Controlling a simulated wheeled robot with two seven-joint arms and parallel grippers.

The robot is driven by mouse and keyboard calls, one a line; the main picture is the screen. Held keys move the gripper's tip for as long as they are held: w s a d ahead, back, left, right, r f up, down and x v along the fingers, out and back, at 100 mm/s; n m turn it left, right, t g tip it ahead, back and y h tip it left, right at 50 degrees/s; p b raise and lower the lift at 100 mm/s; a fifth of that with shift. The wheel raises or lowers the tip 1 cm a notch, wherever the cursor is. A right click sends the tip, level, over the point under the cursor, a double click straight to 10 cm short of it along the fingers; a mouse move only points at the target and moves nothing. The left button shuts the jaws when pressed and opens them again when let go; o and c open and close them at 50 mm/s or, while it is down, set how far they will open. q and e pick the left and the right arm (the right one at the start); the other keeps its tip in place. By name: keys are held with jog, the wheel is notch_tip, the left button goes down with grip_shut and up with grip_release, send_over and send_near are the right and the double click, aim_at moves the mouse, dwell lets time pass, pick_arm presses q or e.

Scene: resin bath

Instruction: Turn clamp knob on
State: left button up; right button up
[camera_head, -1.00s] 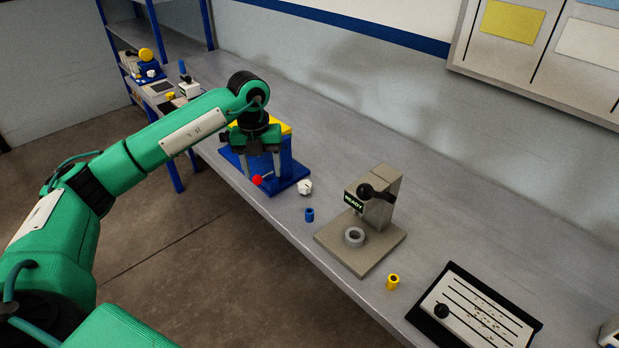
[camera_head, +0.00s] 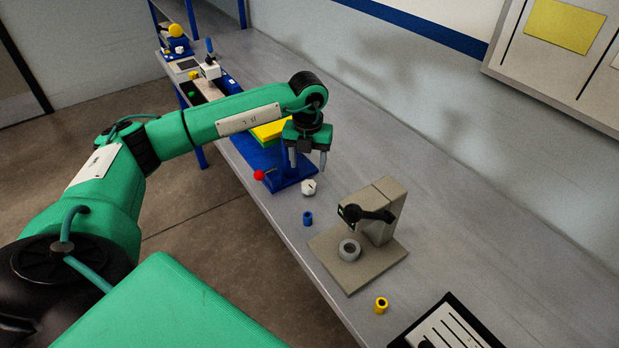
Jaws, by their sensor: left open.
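A small white knob (camera_head: 308,187) with a dark mark on it sits at the front right corner of a blue fixture (camera_head: 262,160). The fixture has a yellow top (camera_head: 270,130) and a red ball handle (camera_head: 259,175). I cannot tell for sure that the white knob is the clamp knob. My left gripper (camera_head: 308,166) points down, open and empty, its two fingers apart. It appears just above and behind the white knob, and I see no contact. My arm and gripper hide part of the fixture. My right gripper is not in view.
A blue bushing (camera_head: 308,218) and a yellow one (camera_head: 381,305) stand near the bench's front edge. A grey press (camera_head: 390,200) with a black lever and a grey ring (camera_head: 349,250) stands to the right. A dark-edged panel (camera_head: 450,325) lies lower right. Open bench lies behind.

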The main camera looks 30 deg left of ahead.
aim_at(308, 184)
pick_arm(q)
notch_tip(308, 184, down, 7)
jog(key=shift+w+p, duration=0.1)
jog(key=shift+p, duration=0.5)
jog(key=shift+f, duration=0.35)
jog(key=shift+c, duration=0.7)
jog(key=c, duration=0.9)
jog(key=shift+o, duration=0.2)
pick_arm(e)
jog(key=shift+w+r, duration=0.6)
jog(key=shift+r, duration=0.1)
